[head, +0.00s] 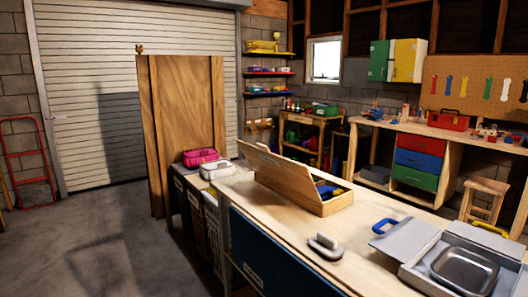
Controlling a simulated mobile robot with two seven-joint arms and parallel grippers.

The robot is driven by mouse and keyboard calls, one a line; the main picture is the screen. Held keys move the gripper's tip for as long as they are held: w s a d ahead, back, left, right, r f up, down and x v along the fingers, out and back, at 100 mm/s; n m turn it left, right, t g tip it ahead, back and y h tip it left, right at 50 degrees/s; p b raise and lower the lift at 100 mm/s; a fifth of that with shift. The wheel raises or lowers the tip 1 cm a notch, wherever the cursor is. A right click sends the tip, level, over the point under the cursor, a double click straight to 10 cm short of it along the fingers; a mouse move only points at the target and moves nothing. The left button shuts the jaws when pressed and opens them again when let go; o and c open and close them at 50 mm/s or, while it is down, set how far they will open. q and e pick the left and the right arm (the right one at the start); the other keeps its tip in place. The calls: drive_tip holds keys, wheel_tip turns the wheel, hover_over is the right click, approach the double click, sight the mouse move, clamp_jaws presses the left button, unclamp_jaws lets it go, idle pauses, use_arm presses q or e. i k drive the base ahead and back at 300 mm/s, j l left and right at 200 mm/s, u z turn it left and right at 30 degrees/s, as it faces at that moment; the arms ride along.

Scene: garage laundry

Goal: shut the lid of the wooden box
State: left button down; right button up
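The wooden box (322,207) sits on the light wooden counter in the middle of the head view. Its lid (276,169) is open and leans up and back to the left. Something blue and a bit of yellow show inside the box; most of its inside is hidden by the front wall and lid. Neither of my grippers shows in this view.
On the counter (300,235), a grey handled object (325,246) lies in front of the box. An open grey case (414,247) with a metal tray (465,270) and a blue handle (383,226) stand to the right. Pink (200,157) and white (216,170) baskets stand behind left.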

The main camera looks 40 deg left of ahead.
sight(295, 176)
drive_tip(key=j+z, duration=0.25)
drive_tip(key=j, duration=1.35)
